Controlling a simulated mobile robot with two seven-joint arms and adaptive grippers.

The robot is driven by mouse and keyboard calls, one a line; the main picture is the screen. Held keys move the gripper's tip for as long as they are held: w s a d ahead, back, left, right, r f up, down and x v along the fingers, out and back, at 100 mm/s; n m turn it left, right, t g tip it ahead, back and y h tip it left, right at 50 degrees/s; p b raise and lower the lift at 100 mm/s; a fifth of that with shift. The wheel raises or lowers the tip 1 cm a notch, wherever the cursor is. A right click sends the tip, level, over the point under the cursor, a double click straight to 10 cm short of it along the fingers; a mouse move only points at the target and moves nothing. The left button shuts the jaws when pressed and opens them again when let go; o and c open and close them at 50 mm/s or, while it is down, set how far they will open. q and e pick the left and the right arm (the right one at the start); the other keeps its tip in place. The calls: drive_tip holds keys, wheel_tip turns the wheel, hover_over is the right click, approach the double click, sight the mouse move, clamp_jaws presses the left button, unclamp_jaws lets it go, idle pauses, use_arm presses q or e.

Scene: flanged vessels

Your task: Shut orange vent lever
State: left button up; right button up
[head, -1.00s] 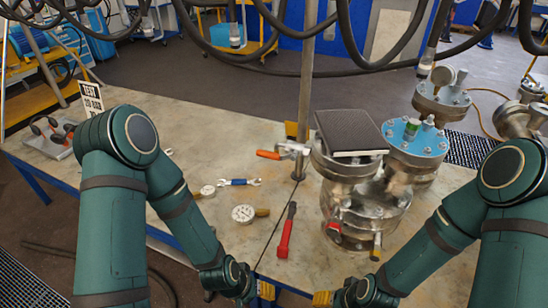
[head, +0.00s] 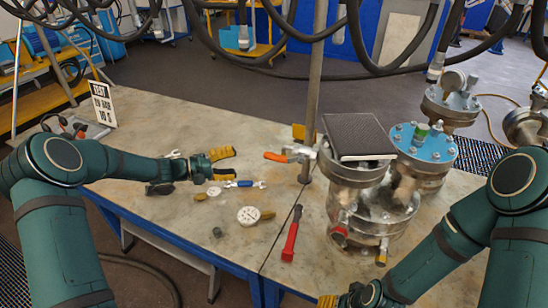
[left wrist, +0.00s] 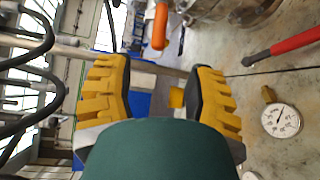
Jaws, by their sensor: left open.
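The orange vent lever (head: 276,157) sticks out to the left from a metal valve (head: 300,153) on the side of the flanged vessel (head: 352,177). My left gripper (head: 226,163) is open and empty, to the left of the lever and apart from it, its yellow fingers pointing toward it. In the left wrist view the orange lever (left wrist: 160,25) shows beyond the gap between the open fingers (left wrist: 165,88). My right gripper (head: 335,301) is at the bottom edge, partly cut off, so its jaws cannot be judged.
A black book (head: 357,136) lies on the vessel. A thin post (head: 313,90) stands behind the valve. Black hoses (head: 300,70) hang above.

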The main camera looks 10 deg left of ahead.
sight(269, 158)
use_arm(q)
drive_tip(key=x, duration=1.3)
drive_tip(key=shift+w+d, duration=0.2)
drive_tip(key=shift+d, duration=0.1)
clamp_jaws()
